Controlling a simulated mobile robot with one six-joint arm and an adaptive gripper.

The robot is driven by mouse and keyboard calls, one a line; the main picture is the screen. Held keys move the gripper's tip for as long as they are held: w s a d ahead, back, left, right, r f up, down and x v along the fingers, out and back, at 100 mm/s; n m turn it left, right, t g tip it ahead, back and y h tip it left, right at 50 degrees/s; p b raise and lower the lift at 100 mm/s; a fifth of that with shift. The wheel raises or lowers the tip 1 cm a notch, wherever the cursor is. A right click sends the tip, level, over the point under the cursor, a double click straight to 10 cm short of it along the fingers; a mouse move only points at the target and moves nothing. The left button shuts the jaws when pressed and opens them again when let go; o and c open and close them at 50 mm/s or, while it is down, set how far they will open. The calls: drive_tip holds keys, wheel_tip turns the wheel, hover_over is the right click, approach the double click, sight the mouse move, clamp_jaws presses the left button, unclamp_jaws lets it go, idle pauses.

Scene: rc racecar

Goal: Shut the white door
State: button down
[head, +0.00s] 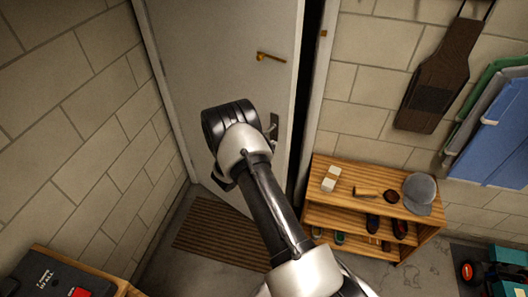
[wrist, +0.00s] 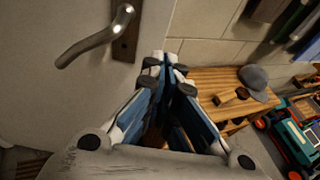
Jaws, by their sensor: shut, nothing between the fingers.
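The white door (head: 225,50) stands slightly ajar in the head view, with a dark gap along its right edge beside the frame. It fills the left of the wrist view (wrist: 60,90). A lever handle (wrist: 98,37) on a dark plate is at the upper left of the wrist view; in the head view the handle (head: 273,128) is partly hidden by my arm. A small brass fitting (head: 270,57) sits higher on the door. My gripper (wrist: 166,60) is shut and empty, right of and below the handle in the wrist view. I cannot tell whether it touches the door.
A wooden shelf (head: 318,192) with shoes and a grey cap (head: 419,190) stands right of the door. A brown mat (head: 215,235) lies on the floor before the door. A brick wall (head: 70,115) closes off the left. A black case (head: 45,277) is at lower left.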

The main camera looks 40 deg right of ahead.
sight(286, 137)
drive_tip(key=x, duration=0.4)
drive_tip(key=r+x, duration=0.1)
drive_tip(key=x, duration=0.2)
drive_tip(key=shift+d, duration=0.25)
drive_tip(key=shift+w, duration=0.1)
